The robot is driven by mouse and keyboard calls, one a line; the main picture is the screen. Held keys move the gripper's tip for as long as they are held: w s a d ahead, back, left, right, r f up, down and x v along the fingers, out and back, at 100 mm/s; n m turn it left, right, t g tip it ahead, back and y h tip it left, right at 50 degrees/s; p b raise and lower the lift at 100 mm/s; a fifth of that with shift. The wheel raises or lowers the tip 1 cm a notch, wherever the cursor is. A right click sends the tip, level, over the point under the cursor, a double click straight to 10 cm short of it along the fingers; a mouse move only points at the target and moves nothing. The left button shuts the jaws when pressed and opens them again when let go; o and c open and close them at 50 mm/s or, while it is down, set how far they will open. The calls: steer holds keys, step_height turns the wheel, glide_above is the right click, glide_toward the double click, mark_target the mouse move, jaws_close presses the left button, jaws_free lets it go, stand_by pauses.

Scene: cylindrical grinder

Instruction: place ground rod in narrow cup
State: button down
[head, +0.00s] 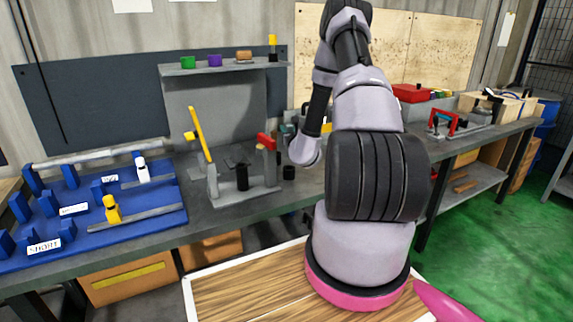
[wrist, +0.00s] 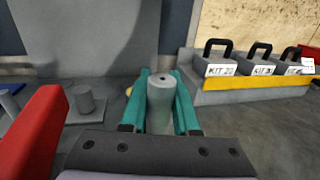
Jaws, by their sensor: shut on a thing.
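In the wrist view my gripper (wrist: 160,103) has its two teal fingers closed on a grey rod (wrist: 160,92). The rod's near-round end, with a small dark centre hole, faces up, and its lower part is hidden by the gripper body. In the head view my arm hides the gripper and rod. Two dark cup-like cylinders show there: one (head: 242,177) at the front of the grey grinder (head: 262,188), and one (head: 289,172) on the bench just right of it. I cannot tell which, if either, is the narrow cup.
A red block (wrist: 35,130) and a short grey cylinder (wrist: 85,100) are left of my gripper. Kit weights with black handles (wrist: 218,66) stand on a ledge at right. A blue fixture board (head: 90,212) covers the left bench. A shelf (head: 222,68) holds small coloured parts.

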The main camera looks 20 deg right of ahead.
step_height(320, 180, down, 9)
steer(key=shift+r, duration=0.15)
stand_by(0.4)
steer(key=c, duration=0.7)
jaws_free()
steer(key=shift+o, duration=0.2)
steer(key=s+a, duration=0.2)
steer(key=s, duration=1)
steer(key=shift+a, duration=0.15)
